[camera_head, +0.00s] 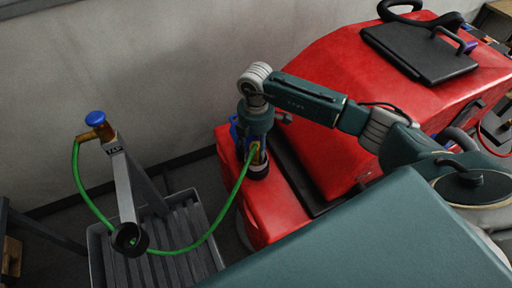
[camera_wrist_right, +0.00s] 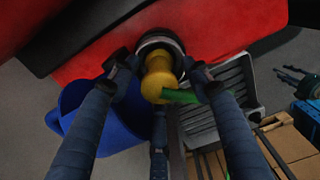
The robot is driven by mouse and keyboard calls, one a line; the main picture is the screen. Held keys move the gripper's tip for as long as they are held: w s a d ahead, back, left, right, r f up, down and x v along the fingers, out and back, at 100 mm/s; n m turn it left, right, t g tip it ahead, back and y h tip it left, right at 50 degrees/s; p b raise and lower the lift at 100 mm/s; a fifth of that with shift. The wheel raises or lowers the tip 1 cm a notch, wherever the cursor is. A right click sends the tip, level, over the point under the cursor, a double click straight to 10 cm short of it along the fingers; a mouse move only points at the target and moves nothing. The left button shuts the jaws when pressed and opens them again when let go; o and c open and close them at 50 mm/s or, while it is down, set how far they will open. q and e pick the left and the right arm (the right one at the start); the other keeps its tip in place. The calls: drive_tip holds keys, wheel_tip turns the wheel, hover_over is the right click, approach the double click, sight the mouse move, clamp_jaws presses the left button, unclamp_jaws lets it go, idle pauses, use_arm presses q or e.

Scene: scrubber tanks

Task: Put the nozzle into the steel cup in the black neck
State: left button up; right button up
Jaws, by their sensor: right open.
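The brass-yellow nozzle (camera_wrist_right: 158,78), with the green hose (camera_wrist_right: 182,97) leaving its side, is at the black neck (camera_wrist_right: 160,42) of the red scrubber. Its far end appears to be inside the neck's ring; how deep I cannot tell. The steel cup is mostly hidden behind the nozzle. My right gripper (camera_wrist_right: 160,71) is open, with one finger on each side of the nozzle and gaps visible. In the head view, my right gripper (camera_head: 257,158) points down over the neck (camera_head: 258,173), largely covering the nozzle. My left gripper is not in view.
The hose (camera_head: 210,232) loops to a tap post with a blue knob (camera_head: 95,118) over a grey slatted tray (camera_head: 92,250). The red scrubber (camera_head: 335,70) fills the right; a wall stands behind.

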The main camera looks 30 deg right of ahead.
wheel_tip(320, 180, up, 11)
drive_tip(key=b, duration=0.3)
drive_tip(key=shift+w+f, duration=0.1)
drive_tip(key=shift+r, duration=0.6)
drive_tip(key=shift+f, duration=0.1)
